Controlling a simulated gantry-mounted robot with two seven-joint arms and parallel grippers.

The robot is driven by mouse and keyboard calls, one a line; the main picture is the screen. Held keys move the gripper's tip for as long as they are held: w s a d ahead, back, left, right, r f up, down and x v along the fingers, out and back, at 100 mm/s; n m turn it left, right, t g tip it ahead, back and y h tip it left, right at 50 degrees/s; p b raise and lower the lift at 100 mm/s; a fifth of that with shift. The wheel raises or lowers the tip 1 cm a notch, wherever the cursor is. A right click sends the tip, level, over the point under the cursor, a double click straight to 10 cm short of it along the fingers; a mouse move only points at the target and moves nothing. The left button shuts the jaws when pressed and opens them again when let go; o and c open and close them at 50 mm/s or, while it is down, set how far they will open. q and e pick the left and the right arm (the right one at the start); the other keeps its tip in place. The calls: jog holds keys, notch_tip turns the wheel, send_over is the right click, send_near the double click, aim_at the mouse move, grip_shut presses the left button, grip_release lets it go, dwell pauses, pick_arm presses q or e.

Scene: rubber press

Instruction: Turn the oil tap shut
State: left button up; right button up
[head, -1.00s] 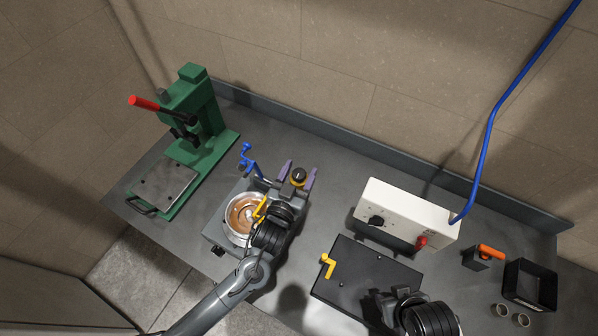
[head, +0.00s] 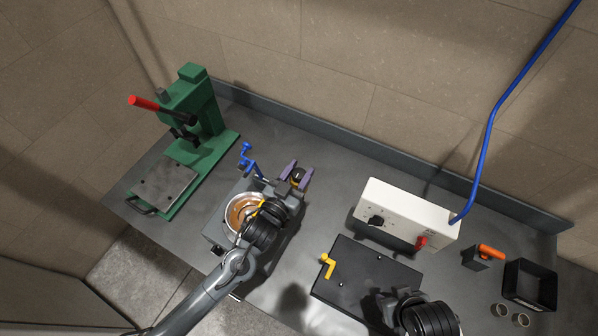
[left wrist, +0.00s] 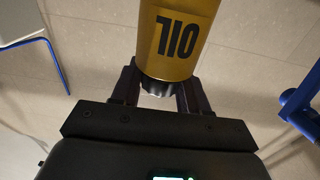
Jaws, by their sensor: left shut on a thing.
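A yellow cylinder marked OIL (left wrist: 178,35) stands out in the left wrist view. A dark ridged knob (left wrist: 158,87) shows at its lower end, between the fingers of my left gripper (left wrist: 155,95). In the head view my left gripper (head: 297,175) is shut on this dark knob (head: 299,174), with a purple-grey finger on either side. The gripper body and wrist hide most of the yellow cylinder there. My right gripper (head: 386,308) is at the bottom edge beside the black plate, and its fingers cannot be made out.
A metal bowl of brown liquid (head: 232,217) sits left of my left wrist, with a blue tap (head: 247,160) behind it. A green press (head: 205,115) stands at the left. A white box (head: 405,210), black plate (head: 350,275) and black bin (head: 530,285) are on the right.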

pick_arm(q)
jog(key=o, duration=0.9)
jog(key=shift+o, duration=0.2)
jog(key=b+v, duration=0.1)
jog(key=v, duration=1)
jog(key=shift+b, duration=0.4)
